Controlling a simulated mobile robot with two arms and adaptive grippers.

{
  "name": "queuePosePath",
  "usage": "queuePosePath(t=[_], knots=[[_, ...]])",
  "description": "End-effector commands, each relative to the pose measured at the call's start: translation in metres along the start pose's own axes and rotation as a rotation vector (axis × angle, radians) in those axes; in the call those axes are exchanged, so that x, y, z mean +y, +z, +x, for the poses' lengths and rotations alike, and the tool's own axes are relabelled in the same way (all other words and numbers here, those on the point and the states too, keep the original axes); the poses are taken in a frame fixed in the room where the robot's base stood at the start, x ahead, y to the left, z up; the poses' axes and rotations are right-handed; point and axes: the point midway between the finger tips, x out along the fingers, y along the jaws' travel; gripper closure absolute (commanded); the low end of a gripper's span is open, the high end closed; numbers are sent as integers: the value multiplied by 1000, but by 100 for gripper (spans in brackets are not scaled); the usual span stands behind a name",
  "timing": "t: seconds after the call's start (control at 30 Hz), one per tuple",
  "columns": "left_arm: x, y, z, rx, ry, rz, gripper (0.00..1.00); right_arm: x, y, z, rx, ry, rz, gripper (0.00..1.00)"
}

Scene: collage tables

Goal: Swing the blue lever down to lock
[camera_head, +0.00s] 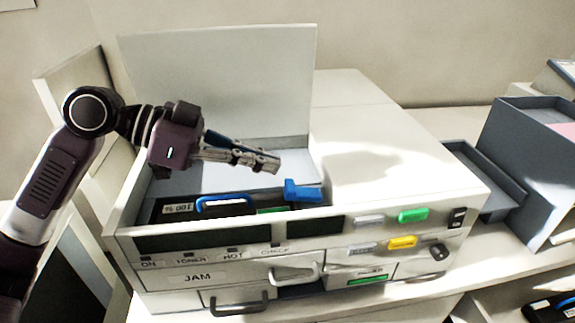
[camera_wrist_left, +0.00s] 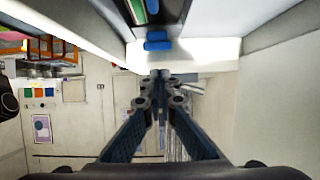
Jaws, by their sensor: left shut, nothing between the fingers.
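The blue lever (camera_head: 303,191) sits at the right end of the printer's open bay, just behind the front panel. In the left wrist view a blue piece that looks like the lever (camera_wrist_left: 158,41) shows beyond the fingertips. A dark cartridge with a blue handle (camera_head: 226,204) lies in the bay to the left of the lever. My left gripper (camera_head: 270,163) is shut and empty, above the bay, up and to the left of the lever and apart from it. Its closed fingers (camera_wrist_left: 160,80) also show in the left wrist view. My right gripper is not in view.
The printer's lid (camera_head: 220,80) stands open behind the bay. The front panel (camera_head: 300,240) carries green and yellow buttons and drawer handles (camera_head: 240,304). A grey tray (camera_head: 485,180) and a grey box (camera_head: 530,150) stand at the right. The printer's white top right is clear.

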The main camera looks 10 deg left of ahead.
Motion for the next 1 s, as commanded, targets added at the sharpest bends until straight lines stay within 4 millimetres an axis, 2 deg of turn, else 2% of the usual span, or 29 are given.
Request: queuePosePath(t=[0.03,0.1,0.33,1.0], knots=[[-1,12,-6,-2,-4,-3,100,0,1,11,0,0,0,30],[-1,17,-17,-1,-3,-2,100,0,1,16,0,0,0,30],[0,26,-38,-1,0,-2,100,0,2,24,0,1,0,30],[0,25,-40,0,1,0,100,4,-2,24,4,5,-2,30]])
